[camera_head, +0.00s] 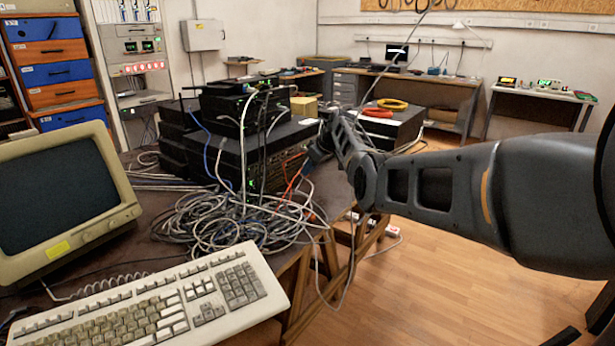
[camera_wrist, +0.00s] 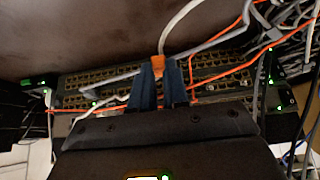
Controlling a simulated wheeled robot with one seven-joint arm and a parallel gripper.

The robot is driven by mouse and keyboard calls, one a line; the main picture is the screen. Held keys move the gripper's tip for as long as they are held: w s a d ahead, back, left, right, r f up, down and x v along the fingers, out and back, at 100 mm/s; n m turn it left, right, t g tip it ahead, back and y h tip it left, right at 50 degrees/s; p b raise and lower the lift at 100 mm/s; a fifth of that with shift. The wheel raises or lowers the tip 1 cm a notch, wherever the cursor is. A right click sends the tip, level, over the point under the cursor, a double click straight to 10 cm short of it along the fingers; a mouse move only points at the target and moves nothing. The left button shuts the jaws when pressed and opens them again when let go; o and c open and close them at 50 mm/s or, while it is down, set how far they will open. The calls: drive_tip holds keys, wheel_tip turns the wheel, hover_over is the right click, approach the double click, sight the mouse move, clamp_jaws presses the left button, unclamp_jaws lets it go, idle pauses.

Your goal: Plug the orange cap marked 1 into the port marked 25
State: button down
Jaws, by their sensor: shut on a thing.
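The orange cap (camera_wrist: 157,66) sits between the two blue fingers of my gripper (camera_wrist: 160,75), which is shut on it. A pale cable runs up from the cap in the wrist view. Behind it is a dark panel with rows of ports (camera_wrist: 100,77). I cannot tell whether the cap is in a port or just in front of the panel. The marks 1 and 25 are too small to read. In the head view my gripper (camera_head: 318,148) is at the right side of the stack of network gear (camera_head: 228,148), and the cap is not clear there.
Orange and grey cables (camera_wrist: 235,72) cross the panel near my fingers. A tangle of grey cables (camera_head: 235,222) lies on the table before the stack. A keyboard (camera_head: 150,305) and an old monitor (camera_head: 62,190) stand front left. The floor (camera_head: 440,270) at right is mostly clear.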

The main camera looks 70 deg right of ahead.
drive_tip(key=shift+w+d+f+b, duration=0.15)
drive_tip(key=shift+w+f+b, duration=0.1)
drive_tip(key=shift+w+b, duration=0.7)
drive_tip(key=w+b, duration=0.1)
drive_tip(key=b, duration=0.1)
drive_tip(key=w+b, duration=0.1)
drive_tip(key=b, duration=0.1)
drive_tip(key=shift+d+b, duration=0.25)
drive_tip(key=shift+b, duration=0.1)
drive_tip(key=shift+w+r+b, duration=0.15)
drive_tip(key=shift+w+b, duration=0.1)
drive_tip(key=shift+b, duration=0.2)
drive_tip(key=shift+r, duration=0.1)
drive_tip(key=c, duration=1.7)
unclamp_jaws()
clamp_jaws()
drive_tip(key=shift+w+d+b, duration=0.3)
drive_tip(key=shift+w+b, duration=0.6)
drive_tip(key=shift+b, duration=2.1)
